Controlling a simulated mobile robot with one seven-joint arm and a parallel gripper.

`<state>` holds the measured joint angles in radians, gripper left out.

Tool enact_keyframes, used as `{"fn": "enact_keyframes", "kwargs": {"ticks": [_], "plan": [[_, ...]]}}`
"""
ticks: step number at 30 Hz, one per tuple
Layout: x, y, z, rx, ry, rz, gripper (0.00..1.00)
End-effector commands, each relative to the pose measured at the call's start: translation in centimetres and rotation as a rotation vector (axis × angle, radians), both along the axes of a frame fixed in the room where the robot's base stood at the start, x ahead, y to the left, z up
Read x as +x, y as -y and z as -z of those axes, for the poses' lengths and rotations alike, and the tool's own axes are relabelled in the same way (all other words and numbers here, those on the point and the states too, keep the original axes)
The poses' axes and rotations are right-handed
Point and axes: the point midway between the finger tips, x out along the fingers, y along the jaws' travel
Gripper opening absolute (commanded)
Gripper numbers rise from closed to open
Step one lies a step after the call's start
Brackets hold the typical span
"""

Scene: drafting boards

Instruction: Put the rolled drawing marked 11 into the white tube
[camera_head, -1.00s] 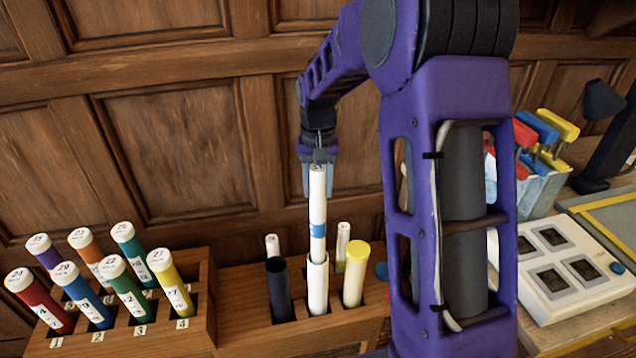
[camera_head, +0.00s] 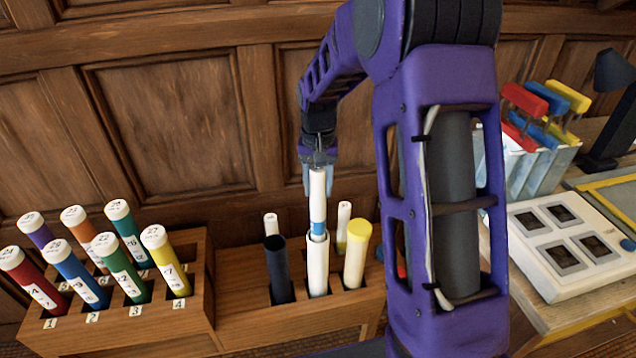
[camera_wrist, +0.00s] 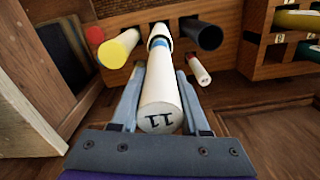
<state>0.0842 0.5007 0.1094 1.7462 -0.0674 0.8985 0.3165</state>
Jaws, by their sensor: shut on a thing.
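My gripper (camera_head: 318,182) is shut on the upper part of the rolled drawing marked 11 (camera_head: 317,198), a white roll with a blue band. The roll stands upright, with its lower end inside the mouth of the white tube (camera_head: 318,268) and its blue band just above the rim. In the wrist view the fingers (camera_wrist: 160,100) lie on both sides of the roll (camera_wrist: 160,95), and the 11 shows on its near end. The white tube (camera_wrist: 160,36) is beyond it. The part inside the tube is hidden.
The white tube stands in a wooden rack between a dark tube (camera_head: 278,270) and a yellow-capped tube (camera_head: 356,255). A numbered rack (camera_head: 110,325) with several colored tubes is at left. A white panel (camera_head: 565,248) is right.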

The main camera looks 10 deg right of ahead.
Motion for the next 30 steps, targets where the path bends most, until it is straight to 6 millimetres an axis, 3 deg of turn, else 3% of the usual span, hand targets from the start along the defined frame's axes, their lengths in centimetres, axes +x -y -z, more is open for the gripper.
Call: {"fn": "enact_keyframes", "kwargs": {"ticks": [13,14,19,30], "plan": [[0.01,0.0,0.45,0.0,0.0,0.0,0.0],[0.01,-0.01,0.45,0.0,0.0,0.0,0.47],[0.01,-0.01,0.44,0.0,0.001,0.0,0.78],[0.04,0.0,0.05,0.0,0.002,0.0,0.8]]}}
